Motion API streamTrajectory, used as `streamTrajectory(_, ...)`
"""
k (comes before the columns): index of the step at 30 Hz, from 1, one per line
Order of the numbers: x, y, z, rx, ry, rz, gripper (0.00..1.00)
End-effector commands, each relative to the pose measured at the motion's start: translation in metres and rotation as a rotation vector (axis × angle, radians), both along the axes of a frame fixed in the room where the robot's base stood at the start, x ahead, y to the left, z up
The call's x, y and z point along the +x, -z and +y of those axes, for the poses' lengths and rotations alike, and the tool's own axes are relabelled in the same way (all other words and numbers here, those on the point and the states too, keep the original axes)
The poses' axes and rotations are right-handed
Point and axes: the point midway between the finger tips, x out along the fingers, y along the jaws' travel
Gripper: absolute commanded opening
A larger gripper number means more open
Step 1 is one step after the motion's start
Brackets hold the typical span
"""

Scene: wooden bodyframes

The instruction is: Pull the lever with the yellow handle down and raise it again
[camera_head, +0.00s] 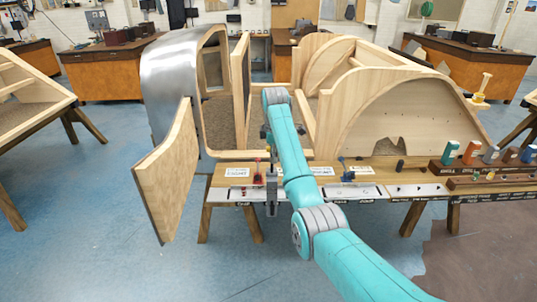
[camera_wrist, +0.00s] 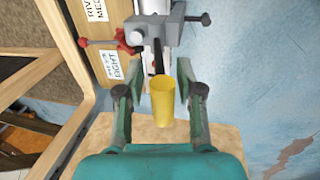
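The yellow handle (camera_wrist: 163,98) is a yellow cylinder, seen in the middle of the wrist view. It sits below a grey clamp-like fixture (camera_wrist: 155,35), with a dark lever part between them. My gripper (camera_wrist: 158,68) is open, with one finger on each side of the handle. A gap shows between each finger and the handle, so the fingers do not appear to touch it. In the head view I cannot make out the yellow handle or my fingertips; my teal arm covers part of that area.
A red lever (camera_wrist: 97,42) stands left of the fixture; it also shows in the head view (camera_head: 257,172). Wooden body frames (camera_head: 330,100) stand behind, and a wooden door panel (camera_head: 168,175) stands at left.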

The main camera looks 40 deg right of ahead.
Motion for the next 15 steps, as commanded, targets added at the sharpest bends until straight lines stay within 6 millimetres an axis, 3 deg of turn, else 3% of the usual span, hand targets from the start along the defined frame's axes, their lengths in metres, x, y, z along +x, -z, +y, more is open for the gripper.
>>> streamTrajectory(9, -0.0010, 0.0033, -0.0015, 0.000, 0.000, 0.000, 0.37)
streamTrajectory(10, -0.0009, 0.0032, -0.0016, 0.000, 0.000, 0.000, 0.34)
streamTrajectory(14, -0.0009, 0.0032, -0.0014, 0.000, 0.000, 0.000, 0.02)
streamTrajectory(15, -0.0009, 0.0032, -0.0014, 0.000, 0.000, 0.000, 0.00)
